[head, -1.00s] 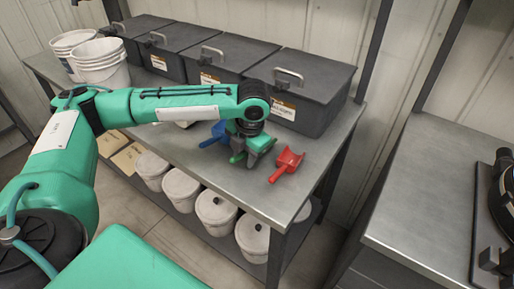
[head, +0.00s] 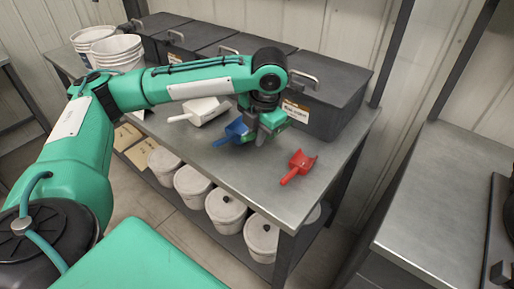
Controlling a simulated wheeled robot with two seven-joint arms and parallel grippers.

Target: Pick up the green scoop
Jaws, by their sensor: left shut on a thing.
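The green scoop (head: 277,119) is in my left gripper (head: 262,132) in the head view. The gripper points down over the workbench and is shut on the scoop. Its fingers hide the middle of the scoop; green shows on both sides of them. The scoop appears to be a little above the bench top. A blue scoop (head: 233,131) lies just left of the gripper. A red scoop (head: 299,165) lies to the right, apart from it. My right gripper is not in view.
A white scoop (head: 203,111) lies left of the blue one. Dark lidded bins (head: 335,98) line the back of the metal bench (head: 255,178), with white buckets (head: 118,52) at the far left. Lidded tubs (head: 226,208) stand below.

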